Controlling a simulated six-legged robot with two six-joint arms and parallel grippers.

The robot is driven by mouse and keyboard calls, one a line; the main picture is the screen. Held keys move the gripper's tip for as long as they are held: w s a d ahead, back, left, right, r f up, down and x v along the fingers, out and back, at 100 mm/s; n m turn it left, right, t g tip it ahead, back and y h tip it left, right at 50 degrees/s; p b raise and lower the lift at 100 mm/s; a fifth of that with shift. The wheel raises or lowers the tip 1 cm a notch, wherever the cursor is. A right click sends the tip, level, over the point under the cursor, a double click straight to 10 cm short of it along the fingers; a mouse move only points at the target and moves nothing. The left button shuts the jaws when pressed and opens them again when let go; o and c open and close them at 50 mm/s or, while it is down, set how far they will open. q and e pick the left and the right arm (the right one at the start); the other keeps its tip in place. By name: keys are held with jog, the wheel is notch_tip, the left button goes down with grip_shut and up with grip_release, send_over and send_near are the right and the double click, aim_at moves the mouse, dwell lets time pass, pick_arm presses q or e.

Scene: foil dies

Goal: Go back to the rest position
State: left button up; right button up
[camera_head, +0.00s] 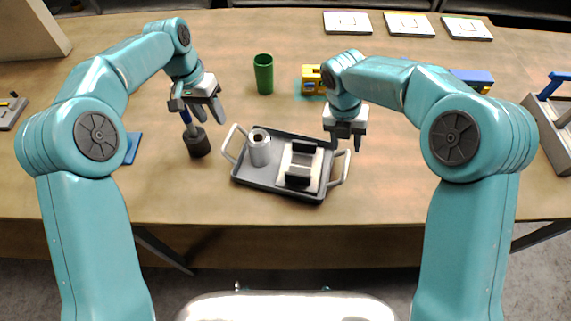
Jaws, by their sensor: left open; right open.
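My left gripper (209,112) is open above the table, with a dark round holder (198,147) and its blue-handled tool (187,117) just below and to its left. My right gripper (345,142) is open and empty by the right handle of a grey tray (262,178); I cannot tell whether it touches the handle. The tray holds a grey metal cylinder (260,150) at its left and a white and black block-like fixture (303,168) at its right.
A green cup (263,74) stands behind the tray. A yellow block (312,80) and a blue and yellow one (472,79) are further back. White cards (348,22) lie at the far edge. A grey toolbox with a blue handle (553,86) is at right. The front table strip is clear.

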jog(key=v, duration=0.2)
jog(key=shift+w+r, duration=0.1)
jog(key=shift+r, duration=0.2)
dwell(0.4)
